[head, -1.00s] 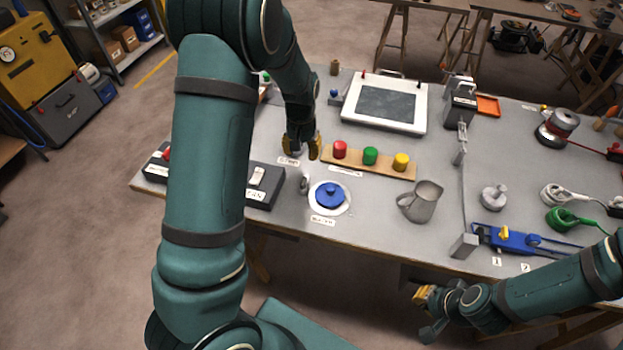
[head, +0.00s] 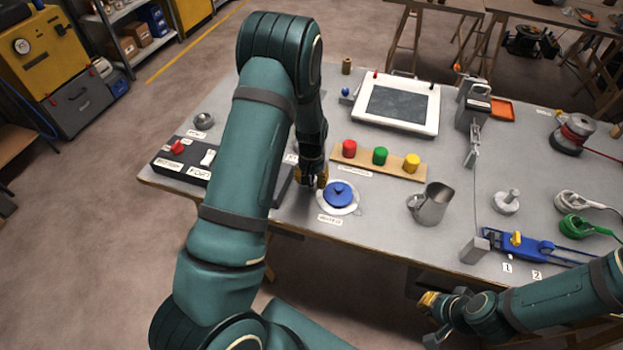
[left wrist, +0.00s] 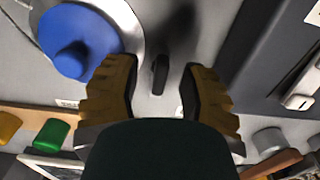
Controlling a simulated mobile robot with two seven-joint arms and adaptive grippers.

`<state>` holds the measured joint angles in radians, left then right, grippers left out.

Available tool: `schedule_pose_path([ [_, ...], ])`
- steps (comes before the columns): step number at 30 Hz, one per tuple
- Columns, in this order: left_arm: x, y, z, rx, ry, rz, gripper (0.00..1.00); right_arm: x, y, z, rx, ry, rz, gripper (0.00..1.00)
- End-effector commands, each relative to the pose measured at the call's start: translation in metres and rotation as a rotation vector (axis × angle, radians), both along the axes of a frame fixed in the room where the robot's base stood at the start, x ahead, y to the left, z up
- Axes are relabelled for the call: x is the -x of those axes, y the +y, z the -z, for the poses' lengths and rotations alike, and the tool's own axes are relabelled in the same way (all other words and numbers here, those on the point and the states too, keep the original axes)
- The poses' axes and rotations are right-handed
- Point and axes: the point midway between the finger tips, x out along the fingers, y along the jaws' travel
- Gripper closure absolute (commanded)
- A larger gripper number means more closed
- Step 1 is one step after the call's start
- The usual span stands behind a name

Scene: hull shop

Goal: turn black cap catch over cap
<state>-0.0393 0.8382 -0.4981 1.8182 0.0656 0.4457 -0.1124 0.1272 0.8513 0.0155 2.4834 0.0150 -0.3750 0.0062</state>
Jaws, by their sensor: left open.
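A blue round cap (head: 339,193) with a knob sits on a white round base on the bench; the cap is also in the left wrist view (left wrist: 75,45), at upper left. A small black catch (left wrist: 160,75) stands beside that base, apart from the cap. My left gripper (head: 319,183) is low over the bench just left of the cap. In the left wrist view its open yellow-padded fingers (left wrist: 158,80) lie on either side of the catch, with gaps showing. In the head view the gripper hides the catch. My right gripper (head: 431,318) is below the bench's front edge; its finger gap is unclear.
Red, green and yellow knobs stand on a wooden strip (head: 375,165) behind the cap. A black switch box (head: 178,170) is left of my left arm. A metal jug (head: 431,204) stands to the right, with clear bench between it and the cap.

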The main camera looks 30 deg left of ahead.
Motion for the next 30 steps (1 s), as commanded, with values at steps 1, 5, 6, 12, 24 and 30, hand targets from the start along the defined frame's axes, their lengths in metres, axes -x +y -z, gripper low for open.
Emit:
schedule_pose_path([
  [1, -0.0001, 0.0, -0.0001, 0.0, 0.0, 0.0, 0.59, 0.0, 0.0, -0.0001, 0.0, 0.0, 0.0, 1.0],
  [5, -0.0001, 0.0, -0.0002, 0.0, 0.0, 0.0, 0.59, 0.0001, 0.0, -0.0002, 0.0, 0.0, 0.0, 1.0],
  [6, -0.0001, 0.0, -0.0002, 0.0, 0.0, 0.0, 0.73, 0.0, 0.0, -0.0002, 0.0, 0.0, 0.0, 1.0],
  [12, 0.0, 0.0, -0.0003, 0.0, 0.0, 0.0, 1.0, 0.0, 0.0001, -0.0001, 0.0, 0.0, 0.0, 1.0],
  [24, 0.0005, 0.0002, 0.001, 0.001, 0.001, 0.072, 1.0, 0.0009, 0.0002, 0.0036, 0.0, 0.002, -0.002, 1.0],
  [30, 0.0004, 0.0, 0.0015, 0.002, 0.001, 0.208, 1.0, 0.0026, 0.0004, 0.0093, -0.002, 0.006, -0.004, 1.0],
])
